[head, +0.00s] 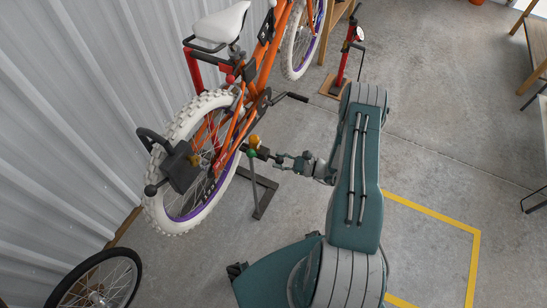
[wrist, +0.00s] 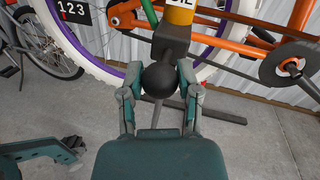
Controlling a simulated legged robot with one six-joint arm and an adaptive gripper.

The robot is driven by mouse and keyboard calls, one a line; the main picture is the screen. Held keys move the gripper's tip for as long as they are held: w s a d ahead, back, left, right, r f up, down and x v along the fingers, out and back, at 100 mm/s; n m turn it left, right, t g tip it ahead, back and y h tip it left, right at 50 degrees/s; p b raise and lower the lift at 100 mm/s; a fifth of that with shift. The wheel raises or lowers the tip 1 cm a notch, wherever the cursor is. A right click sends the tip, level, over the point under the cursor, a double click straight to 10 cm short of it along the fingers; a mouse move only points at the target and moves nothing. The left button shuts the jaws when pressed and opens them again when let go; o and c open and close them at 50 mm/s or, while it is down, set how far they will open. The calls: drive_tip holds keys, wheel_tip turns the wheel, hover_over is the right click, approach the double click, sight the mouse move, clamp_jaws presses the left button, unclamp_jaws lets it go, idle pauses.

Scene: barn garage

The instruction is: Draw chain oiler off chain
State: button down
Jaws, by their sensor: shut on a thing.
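The chain oiler has a yellow bottle (wrist: 180,13) with partly cut-off lettering, a dark block (wrist: 172,42) and a black ball knob (wrist: 160,82) in the wrist view. My gripper (wrist: 158,76) is shut on the knob, one finger on each side. In the head view the oiler (head: 255,142) shows small and yellow beside the rear wheel, with my gripper (head: 274,157) at its right. The orange bicycle (head: 262,60) has white tyres and purple rims. Its chain area runs behind the oiler toward the chainring (wrist: 289,65). I cannot tell whether the oiler touches the chain.
Another bicycle wheel (head: 100,283) is at lower left. A red floor pump (head: 345,55) stands behind. The concrete floor at right is largely clear.

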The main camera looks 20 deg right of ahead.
drive_tip(key=shift+c, duration=1.5)
unclamp_jaws()
drive_tip(key=shift+s+d, duration=0.1)
drive_tip(key=shift+d, duration=0.1)
drive_tip(key=v, duration=1.2)
drive_tip(key=shift+f, duration=0.1)
